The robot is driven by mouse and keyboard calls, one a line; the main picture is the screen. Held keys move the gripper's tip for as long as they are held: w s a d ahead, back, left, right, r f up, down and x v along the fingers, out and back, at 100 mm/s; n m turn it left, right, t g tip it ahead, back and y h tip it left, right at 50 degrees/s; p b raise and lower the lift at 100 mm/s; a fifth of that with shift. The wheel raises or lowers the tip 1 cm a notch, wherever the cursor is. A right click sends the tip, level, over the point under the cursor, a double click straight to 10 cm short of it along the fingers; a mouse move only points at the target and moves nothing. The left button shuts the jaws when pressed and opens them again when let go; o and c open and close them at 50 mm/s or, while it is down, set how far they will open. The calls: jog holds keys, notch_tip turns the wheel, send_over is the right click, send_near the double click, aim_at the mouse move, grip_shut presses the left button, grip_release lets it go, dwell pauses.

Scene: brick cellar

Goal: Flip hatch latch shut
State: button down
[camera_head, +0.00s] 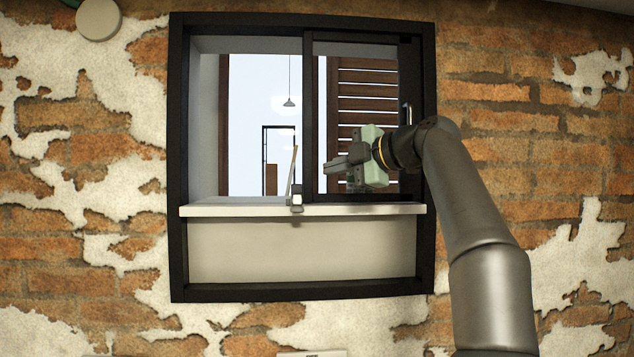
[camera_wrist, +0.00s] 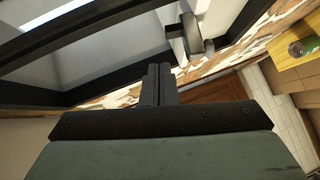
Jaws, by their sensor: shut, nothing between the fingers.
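The hatch (camera_head: 307,100) is a black-framed opening in the brick wall, with a sliding panel across its right half and its left half clear. A small grey metal latch (camera_head: 296,199) sits on the pale sill by the panel's left edge. A thin piece rises above it; I cannot tell whether it belongs to the latch. A grey metal piece that looks like the latch also shows in the wrist view (camera_wrist: 191,34). My gripper (camera_head: 328,166) is shut and empty, in front of the panel, right of and above the latch. Its fingertips show together in the wrist view (camera_wrist: 157,70), apart from the latch.
A vertical bar handle (camera_head: 407,112) is on the panel's right side, close to my wrist. The pale sill (camera_head: 235,210) juts out below the opening. A wooden surface with a round green item (camera_wrist: 302,47) shows at the wrist view's right.

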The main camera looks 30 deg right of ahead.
jog(key=shift+v, duration=1.05)
jog(key=shift+w, duration=0.1)
